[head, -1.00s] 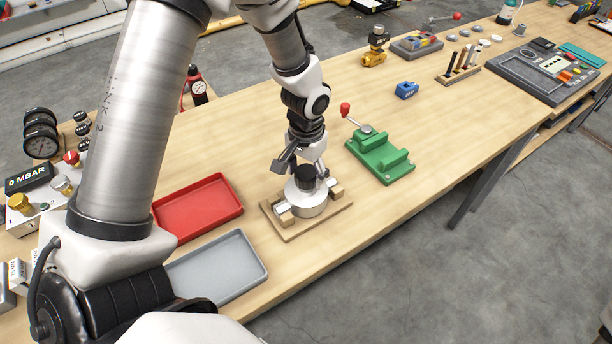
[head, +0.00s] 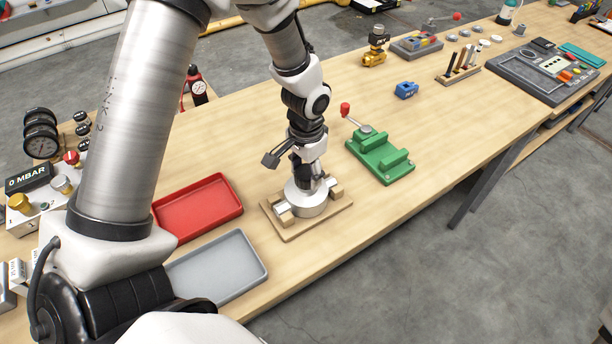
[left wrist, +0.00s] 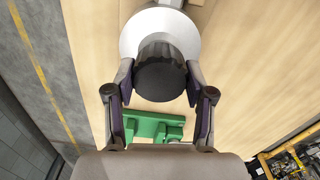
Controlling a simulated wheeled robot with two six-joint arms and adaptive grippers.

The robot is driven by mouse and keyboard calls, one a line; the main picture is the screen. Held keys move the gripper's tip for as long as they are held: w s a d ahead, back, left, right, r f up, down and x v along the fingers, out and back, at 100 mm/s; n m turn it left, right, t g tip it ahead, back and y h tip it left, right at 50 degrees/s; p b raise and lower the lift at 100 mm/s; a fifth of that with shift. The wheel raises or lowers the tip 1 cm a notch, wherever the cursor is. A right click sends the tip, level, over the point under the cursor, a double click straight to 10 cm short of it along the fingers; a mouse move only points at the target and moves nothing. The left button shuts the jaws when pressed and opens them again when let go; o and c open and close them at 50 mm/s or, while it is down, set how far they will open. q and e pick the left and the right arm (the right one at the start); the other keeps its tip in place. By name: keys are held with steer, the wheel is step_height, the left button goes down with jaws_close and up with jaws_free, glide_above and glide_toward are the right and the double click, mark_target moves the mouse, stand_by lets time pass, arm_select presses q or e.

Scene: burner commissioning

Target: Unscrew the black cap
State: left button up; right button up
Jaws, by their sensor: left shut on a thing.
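The black cap (left wrist: 162,75) is round and ribbed and sits on top of a pale round body (left wrist: 137,31). In the left wrist view the two fingers of my left gripper (left wrist: 160,78) are on opposite sides of the cap, shut on it. In the head view the pale body (head: 307,204) stands upright in a wooden holder (head: 278,229). My left gripper (head: 309,180) points down onto its top and mostly hides the cap there. My right gripper is not in view.
A green vise-like fixture (head: 385,160) with a red-knobbed lever stands just right of the holder. A red tray (head: 198,207) and a grey tray (head: 217,268) lie to the left. Gauges stand at far left. The bench is clear behind the holder.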

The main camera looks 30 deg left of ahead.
mark_target(306, 171)
arm_select(q)
steer(key=n, duration=0.6)
steer(key=shift+n, duration=0.4)
steer(key=shift+r+p, duration=1.6)
steer(key=shift+r, duration=0.1)
steer(key=shift+r, duration=0.1)
step_height(306, 171, up, 4)
steer(key=p, duration=0.3)
steer(key=shift+p, duration=0.35)
